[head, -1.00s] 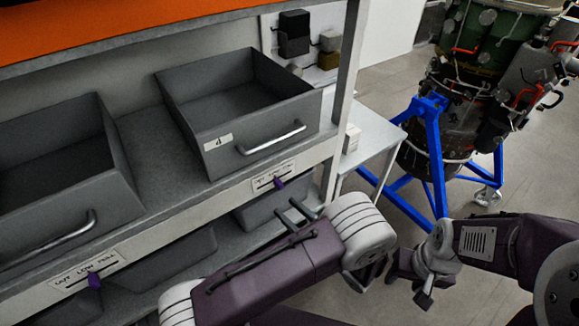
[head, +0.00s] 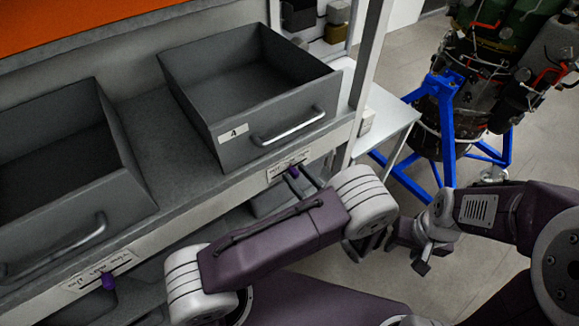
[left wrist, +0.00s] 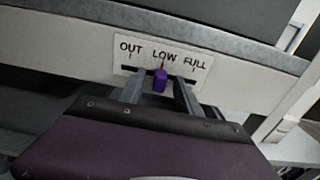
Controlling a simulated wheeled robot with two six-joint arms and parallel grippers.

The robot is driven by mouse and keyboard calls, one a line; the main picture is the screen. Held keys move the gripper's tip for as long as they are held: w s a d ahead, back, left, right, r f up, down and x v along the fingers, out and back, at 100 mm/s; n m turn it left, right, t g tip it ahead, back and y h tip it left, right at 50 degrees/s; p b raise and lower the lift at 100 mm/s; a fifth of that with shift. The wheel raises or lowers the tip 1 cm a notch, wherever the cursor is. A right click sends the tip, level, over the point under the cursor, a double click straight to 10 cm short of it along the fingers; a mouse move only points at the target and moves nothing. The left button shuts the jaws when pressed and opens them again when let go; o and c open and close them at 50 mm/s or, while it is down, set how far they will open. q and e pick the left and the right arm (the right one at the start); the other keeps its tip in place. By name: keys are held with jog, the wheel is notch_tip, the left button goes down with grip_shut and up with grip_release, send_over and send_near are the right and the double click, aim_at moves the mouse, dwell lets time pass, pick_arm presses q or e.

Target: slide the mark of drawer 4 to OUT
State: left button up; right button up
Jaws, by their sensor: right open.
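Drawer 4 (head: 205,118) is a grey open bin with a "4" label (head: 233,133) and a metal handle. On the shelf edge below it is a white plate (head: 275,174) with a slot. The plate (left wrist: 123,50) reads OUT, LOW, FULL from left to right in the left wrist view. The purple mark (head: 294,171) stands at LOW, and it also shows in the left wrist view (left wrist: 160,81). My left gripper (left wrist: 160,92) is open, its two fingers on either side of the mark with gaps showing. It also shows in the head view (head: 309,183). My right gripper (head: 421,258) is open and away from the shelf.
Another grey drawer (head: 60,215) stands to the left, with its own plate (head: 75,284) and purple mark (head: 108,281) below. A shelf post (head: 370,75) rises right of drawer 4. A side table (head: 392,118) and a turbine on a blue stand (head: 447,130) are further right.

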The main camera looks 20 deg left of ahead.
pick_arm(q)
jog(key=shift+w+a, duration=0.2)
jog(key=shift+a, duration=0.15)
jog(key=shift+s+d+r, duration=0.1)
jog(key=shift+s+d, duration=0.15)
jog(key=shift+d, duration=0.2)
jog(key=shift+w+a, duration=0.1)
jog(key=shift+a, duration=0.25)
jog(key=shift+d, duration=0.15)
grip_shut()
dwell(0.7)
